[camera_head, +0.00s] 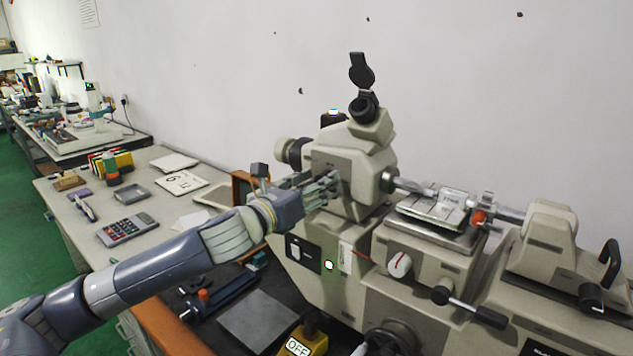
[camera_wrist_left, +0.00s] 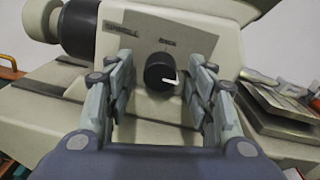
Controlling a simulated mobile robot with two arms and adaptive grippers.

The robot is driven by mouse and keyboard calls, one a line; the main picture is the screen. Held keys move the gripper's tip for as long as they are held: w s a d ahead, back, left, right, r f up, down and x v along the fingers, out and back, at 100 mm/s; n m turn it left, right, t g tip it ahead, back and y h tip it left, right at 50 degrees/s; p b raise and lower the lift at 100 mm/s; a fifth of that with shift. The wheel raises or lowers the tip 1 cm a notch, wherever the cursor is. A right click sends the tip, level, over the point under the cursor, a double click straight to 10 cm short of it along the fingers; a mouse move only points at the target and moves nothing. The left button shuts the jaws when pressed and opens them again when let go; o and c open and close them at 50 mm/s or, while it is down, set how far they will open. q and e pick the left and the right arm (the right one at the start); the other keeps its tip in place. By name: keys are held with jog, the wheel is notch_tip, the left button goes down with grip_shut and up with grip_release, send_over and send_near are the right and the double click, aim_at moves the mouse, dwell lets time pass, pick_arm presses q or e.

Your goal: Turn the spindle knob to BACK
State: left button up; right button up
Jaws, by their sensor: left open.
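A round black knob (camera_wrist_left: 160,72) sits on the front face of the machine's pale headstock (camera_wrist_left: 115,45). Its white pointer line points to the right and slightly down. Two small labels show above it, one to the upper left and one at the top, too blurred to read. My left gripper (camera_wrist_left: 158,92) is open, with one finger on each side of the knob and gaps between them. In the head view my left gripper (camera_head: 328,187) is at the headstock (camera_head: 340,160) and hides the knob. My right gripper is not in view.
Right of the headstock are a work table with a light block (camera_head: 440,205), a white knob (camera_head: 399,264) and a lever handle (camera_head: 470,306). A yellow OFF box (camera_head: 306,342) stands below. A bench with a calculator (camera_head: 126,228) is at the left.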

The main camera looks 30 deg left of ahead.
pick_arm(q)
jog(key=c, duration=1.1)
jog(key=shift+o, duration=0.2)
